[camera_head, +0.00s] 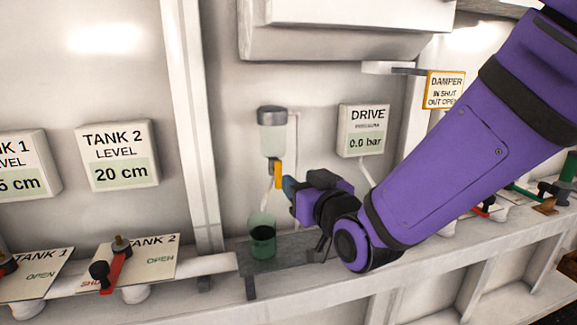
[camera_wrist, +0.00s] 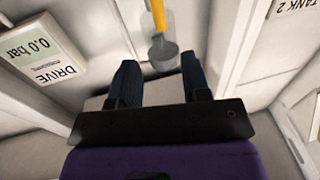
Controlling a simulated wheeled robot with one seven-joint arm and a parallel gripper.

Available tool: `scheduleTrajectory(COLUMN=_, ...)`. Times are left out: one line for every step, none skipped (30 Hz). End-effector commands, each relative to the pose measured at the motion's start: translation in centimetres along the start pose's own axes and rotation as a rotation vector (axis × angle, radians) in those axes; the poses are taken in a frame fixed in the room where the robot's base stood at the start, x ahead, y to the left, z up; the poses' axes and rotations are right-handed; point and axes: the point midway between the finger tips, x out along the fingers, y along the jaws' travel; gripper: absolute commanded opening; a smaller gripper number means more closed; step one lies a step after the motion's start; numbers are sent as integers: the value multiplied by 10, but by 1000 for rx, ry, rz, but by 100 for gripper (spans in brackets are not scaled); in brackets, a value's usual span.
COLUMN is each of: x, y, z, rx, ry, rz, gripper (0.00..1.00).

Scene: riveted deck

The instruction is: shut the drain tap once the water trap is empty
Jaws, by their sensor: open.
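The water trap is a clear bowl (camera_head: 272,138) under a grey cap (camera_head: 271,115) on the wall. I cannot make out a water level in it. The drain tap's yellow lever (camera_head: 278,174) points down below the bowl. A pale streak, stream or tube, runs from the tap towards a green cup (camera_head: 262,240); I cannot tell which. My gripper (camera_head: 288,188) is open just right of the lever, apparently not touching it. In the wrist view, upside down, the lever (camera_wrist: 159,14) and grey cap (camera_wrist: 162,51) lie beyond the gap between my open fingers (camera_wrist: 159,68), which is empty.
The DRIVE gauge (camera_head: 364,130) reads 0.0 bar, right of the trap. The TANK 2 level sign (camera_head: 117,155) reads 20 cm. A red-handled tank valve (camera_head: 114,268) stands at lower left. A wall post (camera_head: 194,120) rises left of the trap. A cabinet overhangs above.

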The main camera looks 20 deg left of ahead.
Motion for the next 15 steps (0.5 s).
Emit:
scheduleTrajectory(x=9, y=0, z=0, rx=0, ry=1, rz=0, gripper=43)
scheduleTrajectory(x=15, y=0, z=0, rx=0, ry=1, rz=0, gripper=43)
scheduleTrajectory(x=22, y=0, z=1, rx=0, ry=-1, rz=1, gripper=43)
scheduleTrajectory(x=28, y=0, z=0, rx=0, ry=0, rz=1, gripper=43)
scheduleTrajectory(x=33, y=0, z=0, rx=-1, ry=0, rz=1, gripper=43)
scheduleTrajectory(x=40, y=0, z=0, rx=-1, ry=0, rz=0, gripper=43)
scheduleTrajectory(x=46, y=0, z=0, rx=-1, ry=0, rz=0, gripper=43)
scheduleTrajectory(x=50, y=0, z=0, rx=-1, ry=0, rz=-1, gripper=43)
scheduleTrajectory(x=57, y=0, z=0, rx=-1, ry=-1, rz=-1, gripper=43)
scheduleTrajectory(x=61, y=0, z=1, rx=-2, ry=-1, rz=0, gripper=43)
scheduleTrajectory(x=65, y=0, z=0, rx=-1, ry=0, rz=0, gripper=43)
scheduleTrajectory(x=70, y=0, z=0, rx=-1, ry=0, rz=0, gripper=43)
scheduleTrajectory(x=73, y=0, z=0, rx=-1, ry=0, rz=0, gripper=43)
scheduleTrajectory(x=76, y=0, z=0, rx=-1, ry=0, rz=0, gripper=43)
scheduleTrajectory(x=79, y=0, z=0, rx=0, ry=-1, rz=0, gripper=43)
